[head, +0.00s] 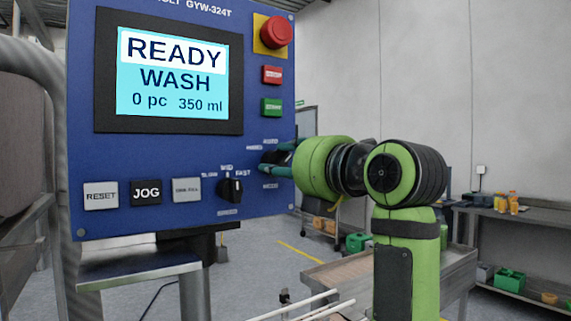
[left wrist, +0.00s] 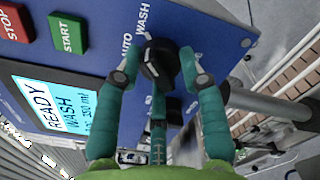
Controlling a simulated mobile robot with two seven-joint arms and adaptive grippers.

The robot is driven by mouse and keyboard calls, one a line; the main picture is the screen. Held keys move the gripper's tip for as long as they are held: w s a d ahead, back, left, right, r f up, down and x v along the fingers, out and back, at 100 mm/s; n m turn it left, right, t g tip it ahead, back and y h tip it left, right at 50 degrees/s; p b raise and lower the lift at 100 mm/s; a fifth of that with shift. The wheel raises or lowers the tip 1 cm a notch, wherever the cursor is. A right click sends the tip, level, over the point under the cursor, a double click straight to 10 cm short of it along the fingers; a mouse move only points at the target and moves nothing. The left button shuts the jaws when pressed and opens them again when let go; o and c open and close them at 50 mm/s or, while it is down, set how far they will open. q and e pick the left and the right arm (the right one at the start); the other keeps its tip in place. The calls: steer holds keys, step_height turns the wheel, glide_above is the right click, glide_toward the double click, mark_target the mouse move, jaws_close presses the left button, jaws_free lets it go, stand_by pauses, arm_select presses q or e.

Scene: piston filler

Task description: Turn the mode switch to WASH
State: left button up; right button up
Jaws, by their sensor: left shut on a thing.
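The mode switch is a round black knob (left wrist: 160,64) on the blue panel, with AUTO and WASH labels beside it in the left wrist view. My left gripper (left wrist: 158,78) has its teal fingers on both sides of the knob and is shut on it. In the head view the left gripper (head: 278,158) reaches the panel's right edge from the right, and its fingers largely hide the switch. The knob's exact pointing direction is hard to tell. The display (head: 172,76) reads READY, WASH, 0 pc, 350 ml. My right gripper is not in view.
Left of the mode switch are the speed knob (head: 231,190) and the RESET (head: 101,195), JOG (head: 146,192) and grey (head: 187,190) buttons. A red emergency button (head: 276,31) is above. A workbench (head: 535,217) stands at the far right.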

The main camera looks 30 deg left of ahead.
arm_select(q)
steer(key=o, duration=1.1)
steer(key=shift+a+f, duration=0.1)
steer(key=shift+f, duration=0.15)
steer(key=shift+o, duration=0.2)
steer(key=shift+s+r, duration=0.1)
steer(key=shift+d, duration=0.25)
steer(key=v, duration=1.1)
steer(key=shift+d, duration=0.25)
steer(key=shift+s, duration=0.1)
